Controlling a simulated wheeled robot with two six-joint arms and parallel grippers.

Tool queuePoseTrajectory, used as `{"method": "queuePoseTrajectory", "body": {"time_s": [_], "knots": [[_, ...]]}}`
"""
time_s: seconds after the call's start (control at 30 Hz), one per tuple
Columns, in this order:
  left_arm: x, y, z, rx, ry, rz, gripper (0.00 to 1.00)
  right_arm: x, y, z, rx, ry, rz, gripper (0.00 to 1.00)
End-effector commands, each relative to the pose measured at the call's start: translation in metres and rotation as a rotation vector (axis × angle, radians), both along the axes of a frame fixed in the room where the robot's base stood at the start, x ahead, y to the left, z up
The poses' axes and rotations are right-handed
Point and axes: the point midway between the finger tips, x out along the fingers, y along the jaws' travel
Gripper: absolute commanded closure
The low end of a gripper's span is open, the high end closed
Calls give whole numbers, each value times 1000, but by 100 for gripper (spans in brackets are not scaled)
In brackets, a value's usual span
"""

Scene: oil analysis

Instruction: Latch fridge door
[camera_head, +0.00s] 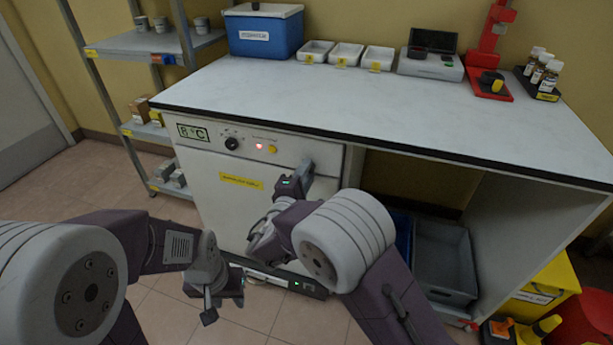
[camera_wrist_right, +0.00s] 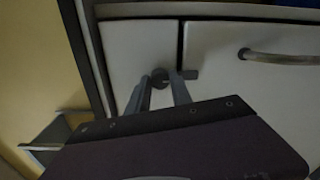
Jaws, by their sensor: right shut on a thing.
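The white fridge door (camera_head: 215,205) under the bench looks closed, with a yellow label near its top. It also shows in the right wrist view (camera_wrist_right: 235,100), with a curved metal handle (camera_wrist_right: 280,57). The small grey latch (camera_wrist_right: 159,77) is at the seam beside the door; its short lever points right, across the seam, in that view. My right gripper (camera_wrist_right: 162,84) is shut on the latch, one finger on each side of its knob. In the head view my right gripper (camera_head: 300,178) is at the door's upper right corner. My left gripper (camera_head: 210,308) hangs empty in front of the fridge; its finger opening is unclear.
The fridge panel has a display (camera_head: 193,132), a black dial and a lit red button. The benchtop (camera_head: 330,105) overhangs the latch and carries a blue box, white trays and instruments at the back. The floor at left is clear.

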Motion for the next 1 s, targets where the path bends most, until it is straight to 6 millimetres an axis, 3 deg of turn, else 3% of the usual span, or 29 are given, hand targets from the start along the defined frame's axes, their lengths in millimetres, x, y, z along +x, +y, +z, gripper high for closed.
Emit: {"method": "queuePoseTrajectory", "body": {"time_s": [0.33,0.37,0.43,0.77,1.0], "knots": [[0,0,0,0,0,0,64,0,1,0,4,-1,2,100],[0,0,0,0,0,0,64,0,1,0,4,-1,2,71],[0,0,0,0,0,0,64,0,1,0,4,-1,2,52],[0,0,-1,0,0,0,64,-2,1,0,3,-1,2,52],[0,0,-15,0,0,0,64,-47,17,-1,4,-2,6,52]]}}
